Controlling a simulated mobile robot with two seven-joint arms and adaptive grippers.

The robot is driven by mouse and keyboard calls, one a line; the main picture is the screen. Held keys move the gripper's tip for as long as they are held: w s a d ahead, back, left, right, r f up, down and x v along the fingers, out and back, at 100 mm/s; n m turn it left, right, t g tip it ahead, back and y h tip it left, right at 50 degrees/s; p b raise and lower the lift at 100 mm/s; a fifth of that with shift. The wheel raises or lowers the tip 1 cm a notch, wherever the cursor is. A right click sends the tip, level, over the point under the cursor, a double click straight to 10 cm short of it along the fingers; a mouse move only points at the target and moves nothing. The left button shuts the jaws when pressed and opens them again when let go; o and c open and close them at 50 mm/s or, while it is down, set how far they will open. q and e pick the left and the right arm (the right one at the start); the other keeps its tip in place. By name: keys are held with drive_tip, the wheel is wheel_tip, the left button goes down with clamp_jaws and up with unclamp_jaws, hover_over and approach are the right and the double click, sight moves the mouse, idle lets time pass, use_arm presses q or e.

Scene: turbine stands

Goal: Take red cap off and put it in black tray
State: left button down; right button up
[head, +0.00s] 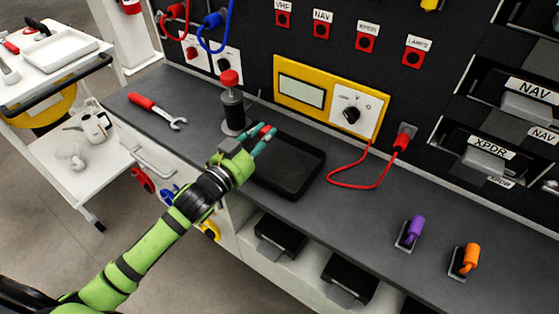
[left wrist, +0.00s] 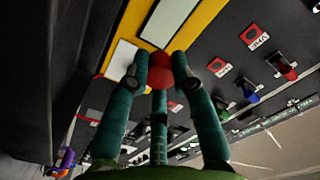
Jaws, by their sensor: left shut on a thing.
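My left gripper (head: 264,137) is shut on a small red cap (head: 265,129). In the left wrist view, the red cap (left wrist: 160,70) shows as a round piece between the teal fingertips (left wrist: 165,75). The black tray (head: 300,165) lies on the grey bench, empty where it shows. The fingers are over its upper left corner, and the hand hides its left side. A dark bottle-like stand (head: 234,110) with a red top (head: 229,78) stands upright just behind the gripper. My right gripper is not in view.
A red-handled wrench (head: 157,110) lies left on the bench. A yellow-framed meter (head: 332,97) with a red cable (head: 345,186) is behind the tray. Purple (head: 414,229) and orange (head: 469,258) pieces stand at the right. A white cart (head: 60,130) is far left.

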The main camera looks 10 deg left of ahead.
use_arm(q)
drive_tip(key=shift+r, duration=0.1)
drive_tip(key=c, duration=1)
unclamp_jaws()
drive_tip(key=shift+s, duration=0.1)
drive_tip(key=v, duration=1.1)
drive_tip(key=shift+s+a, duration=0.1)
drive_tip(key=shift+s, duration=0.3)
